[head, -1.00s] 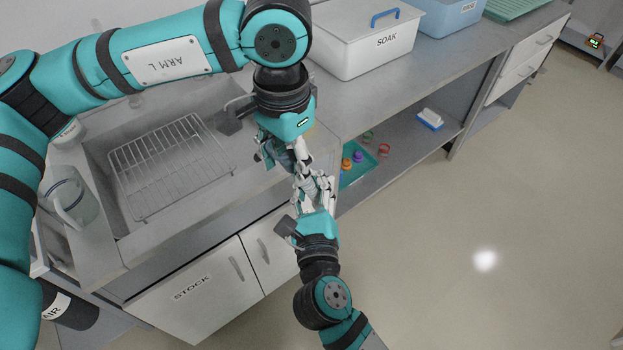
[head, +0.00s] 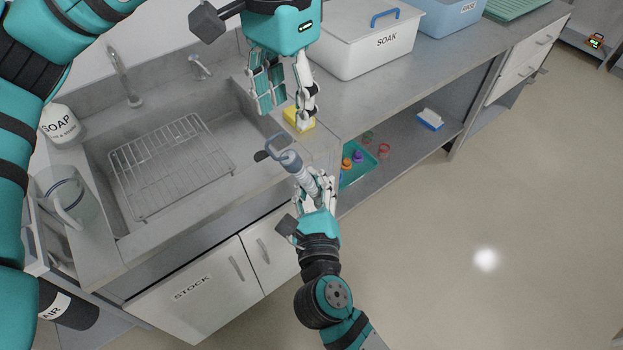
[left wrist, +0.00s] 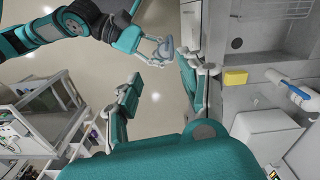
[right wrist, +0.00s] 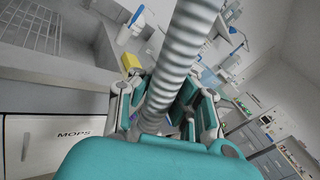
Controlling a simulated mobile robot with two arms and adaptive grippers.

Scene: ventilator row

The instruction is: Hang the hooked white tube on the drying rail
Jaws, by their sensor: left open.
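The tube (head: 303,176) is in my right gripper (head: 318,192), over the counter's front edge, with its grey hooked end (head: 281,148) pointing up and left. In the right wrist view the pale ribbed tube (right wrist: 180,45) rises between the fingers, which are shut on it. My left gripper (head: 287,112) is open and empty, above the counter beside the sink, apart from the tube. Its spread fingers also show in the left wrist view (left wrist: 163,95), with the right arm and the tube's grey end (left wrist: 186,52) beyond. I cannot make out a drying rail.
A sink (head: 110,205) with a wire rack (head: 170,165) lies left. A yellow sponge (head: 298,120) sits on the counter under my left gripper. The white SOAK bin (head: 350,55) stands behind. A teal tray (head: 352,176) of coloured parts lies on the lower shelf. The floor at right is clear.

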